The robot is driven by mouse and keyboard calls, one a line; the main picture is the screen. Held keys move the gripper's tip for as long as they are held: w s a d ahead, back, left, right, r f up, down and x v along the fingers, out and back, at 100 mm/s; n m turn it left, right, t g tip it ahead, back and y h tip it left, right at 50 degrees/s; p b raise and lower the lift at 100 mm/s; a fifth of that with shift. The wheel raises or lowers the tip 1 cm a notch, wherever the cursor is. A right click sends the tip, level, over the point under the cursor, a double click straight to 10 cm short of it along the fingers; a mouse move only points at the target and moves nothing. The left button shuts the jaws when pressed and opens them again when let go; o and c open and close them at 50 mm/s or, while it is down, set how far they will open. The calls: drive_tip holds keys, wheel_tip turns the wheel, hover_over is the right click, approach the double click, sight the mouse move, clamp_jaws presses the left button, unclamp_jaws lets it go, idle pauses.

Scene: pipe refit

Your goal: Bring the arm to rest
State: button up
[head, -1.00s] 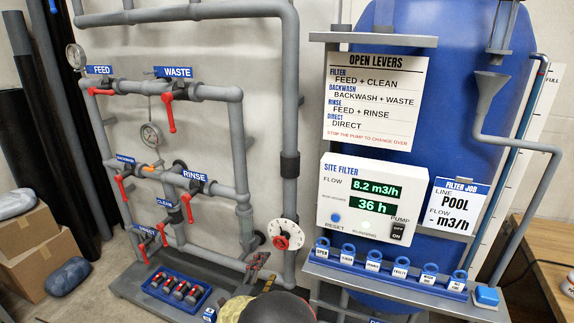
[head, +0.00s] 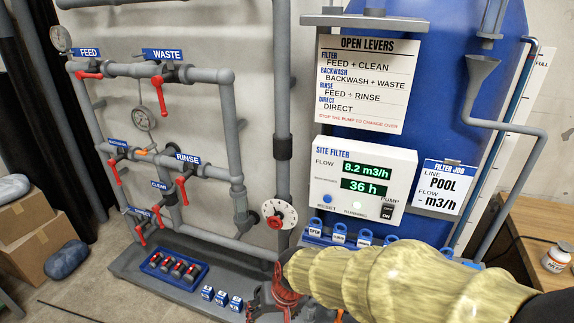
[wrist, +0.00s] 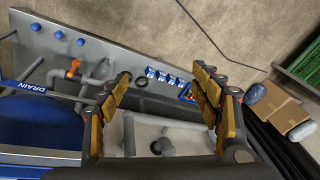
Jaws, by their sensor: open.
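My gripper (wrist: 165,98) is open in the wrist view, with its two yellow-padded fingers wide apart. Nothing is held between them; grey pipework and the base plate show beyond. In the head view my yellow-sleeved arm reaches in from the lower right, in front of the filter stand. My gripper (head: 264,300) is at its left end, low in the picture near the base plate, partly hidden by the arm. I cannot tell its exact distance from the pipes.
The pipe frame with red levers stands left of the dial (head: 279,214). The base plate (head: 125,267) carries a blue tray (head: 154,270) of red-and-grey parts and small blue-white boxes (head: 221,298). The panel (head: 363,182) reads 8.2 m3/h. Cardboard boxes (head: 32,230) stand left. A bottle (head: 556,257) stands right.

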drive_tip(key=s+d+r+m+t+h+p, duration=0.1)
drive_tip(key=s+d+r+t+p, duration=0.1)
drive_tip(key=s+d+r, duration=0.4)
drive_tip(key=s+d+r+m+t+h+p, duration=0.1)
drive_tip(key=s+d+r, duration=0.5)
drive_tip(key=d+r, duration=1)
drive_tip(key=shift+d+r+t+h+p, duration=0.3)
drive_tip(key=shift+d+t+p, duration=0.1)
drive_tip(key=shift+d+p, duration=0.2)
idle(1.6)
